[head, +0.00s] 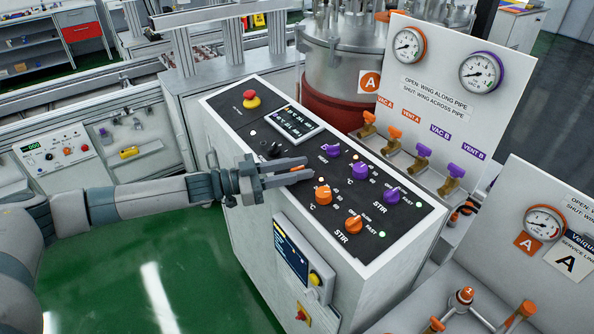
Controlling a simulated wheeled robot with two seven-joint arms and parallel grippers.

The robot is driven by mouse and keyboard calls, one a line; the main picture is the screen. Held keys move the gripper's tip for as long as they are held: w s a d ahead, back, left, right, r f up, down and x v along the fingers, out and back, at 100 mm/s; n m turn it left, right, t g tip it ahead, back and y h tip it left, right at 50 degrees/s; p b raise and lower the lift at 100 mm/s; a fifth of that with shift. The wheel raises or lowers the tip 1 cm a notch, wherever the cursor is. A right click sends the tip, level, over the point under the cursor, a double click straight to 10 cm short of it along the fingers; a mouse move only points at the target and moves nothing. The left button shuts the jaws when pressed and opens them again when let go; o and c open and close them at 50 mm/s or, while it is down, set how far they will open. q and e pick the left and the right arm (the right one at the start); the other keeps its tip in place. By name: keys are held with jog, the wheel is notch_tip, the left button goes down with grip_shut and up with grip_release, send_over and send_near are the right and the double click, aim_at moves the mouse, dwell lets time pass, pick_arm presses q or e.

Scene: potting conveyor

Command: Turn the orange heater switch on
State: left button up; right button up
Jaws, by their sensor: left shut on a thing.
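The orange heater switch (297,168) is on the sloped black panel of the control cabinet, left of the orange temperature knob (322,194). Only a little orange shows between my fingers, so its handle angle cannot be read. My left gripper (307,169) comes in from the left, low over the panel, with its jaws closed around this switch. The matching purple heater switch (331,150) sits farther back on the panel. My right gripper is not in view.
Close by are the purple temperature knob (360,171), the orange stir knob (354,224) and the purple stir knob (393,194). A red emergency button (251,99) and a display (292,121) are behind. A gauge board (440,85) with valves stands to the right.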

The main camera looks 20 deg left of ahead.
pick_arm(q)
jog(key=shift+w+r+m+g+h, duration=0.1)
jog(key=shift+m+g+h, duration=0.3)
jog(key=shift+m+g, duration=0.45)
jog(key=shift+m+g+h, duration=0.4)
jog(key=shift+m+g, duration=0.05)
jog(key=shift+g, duration=0.4)
jog(key=o, duration=1.1)
jog(key=shift+c, duration=0.2)
